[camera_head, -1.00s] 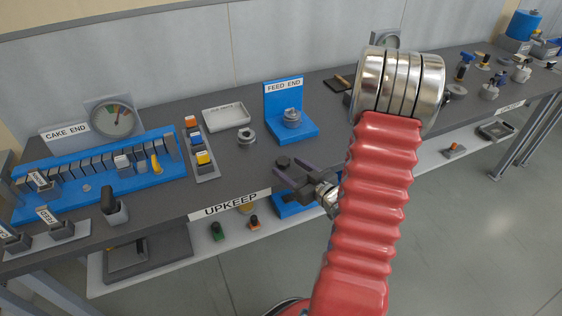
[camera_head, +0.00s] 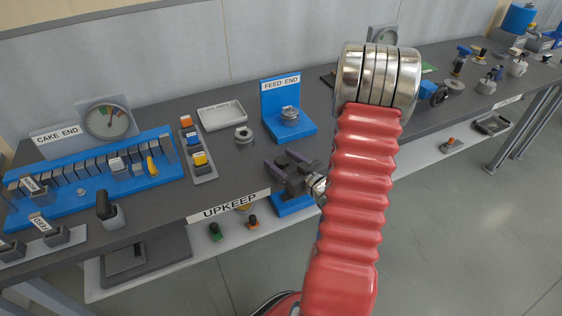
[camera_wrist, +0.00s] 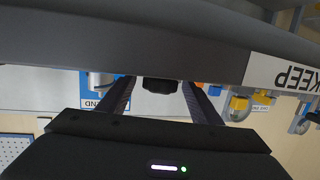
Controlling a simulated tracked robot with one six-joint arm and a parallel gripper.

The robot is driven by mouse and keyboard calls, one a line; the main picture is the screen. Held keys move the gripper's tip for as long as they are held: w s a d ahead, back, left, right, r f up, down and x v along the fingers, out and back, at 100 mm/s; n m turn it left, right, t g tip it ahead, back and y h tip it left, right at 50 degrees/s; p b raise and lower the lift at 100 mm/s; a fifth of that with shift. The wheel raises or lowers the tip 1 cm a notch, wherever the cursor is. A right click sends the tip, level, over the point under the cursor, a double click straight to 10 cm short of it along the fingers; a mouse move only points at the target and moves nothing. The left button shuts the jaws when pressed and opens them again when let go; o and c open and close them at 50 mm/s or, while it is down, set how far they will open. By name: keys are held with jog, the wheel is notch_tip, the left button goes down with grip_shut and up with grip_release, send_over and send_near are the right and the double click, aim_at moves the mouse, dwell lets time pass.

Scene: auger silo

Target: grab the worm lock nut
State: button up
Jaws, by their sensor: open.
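A grey metal ring-shaped nut (camera_head: 243,136) lies on the dark bench top, left of the blue feed-end stand (camera_head: 296,131). Another round metal part (camera_head: 289,117) sits on that stand. I cannot tell for sure which is the worm lock nut. My gripper (camera_head: 279,163) is open and empty, over the bench's front edge, in front of the stand and right of the loose nut, apart from both. In the wrist view its two dark fingers (camera_wrist: 157,97) show, with a black knob-like thing (camera_wrist: 160,86) seen between them.
A pale tray (camera_head: 221,115) stands behind the loose nut. A narrow rack with coloured blocks (camera_head: 198,150) and the blue cake-end block row (camera_head: 92,178) are at left. The UPKEEP label (camera_head: 229,205) marks the front edge. The bench between rack and gripper is clear.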

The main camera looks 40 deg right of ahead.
jog(key=shift+c, duration=0.4)
jog(key=c, duration=1.1)
